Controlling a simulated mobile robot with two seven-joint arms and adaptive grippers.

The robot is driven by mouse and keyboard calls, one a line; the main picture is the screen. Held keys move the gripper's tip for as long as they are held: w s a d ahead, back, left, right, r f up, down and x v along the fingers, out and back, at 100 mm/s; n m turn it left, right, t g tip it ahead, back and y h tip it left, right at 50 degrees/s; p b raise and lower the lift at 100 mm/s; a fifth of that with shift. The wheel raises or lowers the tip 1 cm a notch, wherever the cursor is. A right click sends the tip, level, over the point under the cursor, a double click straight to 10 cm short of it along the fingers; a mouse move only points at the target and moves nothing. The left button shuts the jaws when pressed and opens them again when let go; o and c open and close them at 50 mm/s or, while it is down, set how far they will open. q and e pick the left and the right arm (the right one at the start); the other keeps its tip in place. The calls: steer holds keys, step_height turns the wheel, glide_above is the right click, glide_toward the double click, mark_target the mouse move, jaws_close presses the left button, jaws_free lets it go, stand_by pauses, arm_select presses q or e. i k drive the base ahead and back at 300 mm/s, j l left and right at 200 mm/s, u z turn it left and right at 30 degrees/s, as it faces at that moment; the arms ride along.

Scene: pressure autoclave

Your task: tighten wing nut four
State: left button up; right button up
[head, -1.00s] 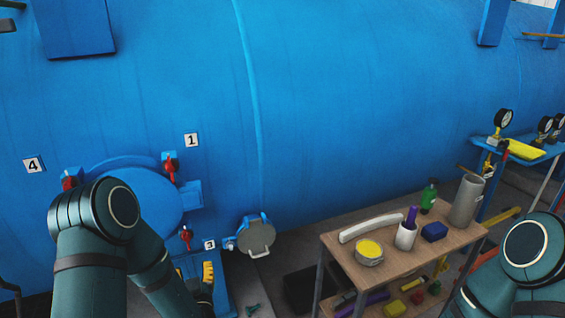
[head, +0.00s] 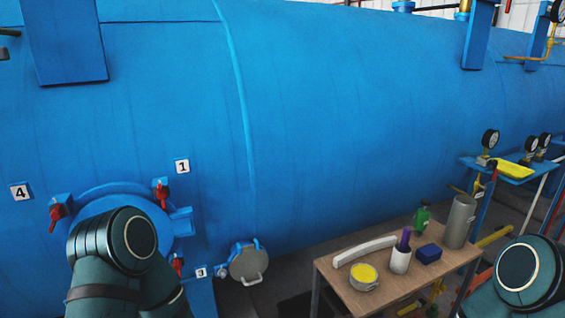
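Wing nut four (head: 57,212) is red and sits on a blue lug at the left of the round blue door, below the white label 4 (head: 20,192). The door (head: 113,202) shows only in part, because my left arm covers its lower middle. My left arm's elbow stands in front of the door. Both my grippers are out of view. How tight wing nut four is cannot be told.
A wooden cart (head: 408,284) at the lower right holds a curved white piece, a yellow-topped tin (head: 364,277), a white cup (head: 400,260), a blue block and a grey cylinder. A small round grey hatch (head: 249,264) is right of the door. Gauges (head: 490,138) stand farther right.

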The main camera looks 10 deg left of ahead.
mark_target(58, 213)
steer(key=u, duration=1.65)
